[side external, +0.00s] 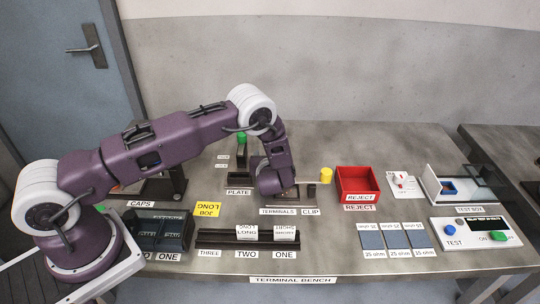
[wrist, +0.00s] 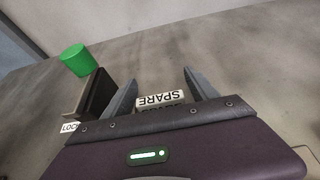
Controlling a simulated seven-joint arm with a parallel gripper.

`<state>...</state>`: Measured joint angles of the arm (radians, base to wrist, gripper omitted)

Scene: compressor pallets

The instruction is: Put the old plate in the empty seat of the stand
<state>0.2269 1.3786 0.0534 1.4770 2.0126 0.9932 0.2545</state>
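My gripper (wrist: 160,78) shows two grey fingers standing apart in the wrist view, with no held thing visible between them. A white SPARE label (wrist: 160,99) shows in the gap, with a second label partly hidden below it. In the side view my gripper's hand (side external: 270,181) is low over the bench beside the PLATE label (side external: 238,192); its fingertips are hidden. A dark upright block (wrist: 97,97) stands left of the fingers in the wrist view, apart from them, with a LOCK label (wrist: 69,128) by it. I cannot pick out the old plate or the stand's empty seat for certain.
A green cylinder (wrist: 76,60) is behind the dark block; it also shows in the side view (side external: 241,137). A yellow cylinder (side external: 326,174) and red reject bin (side external: 358,182) are right of my gripper. The bench's back right (side external: 375,140) is clear.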

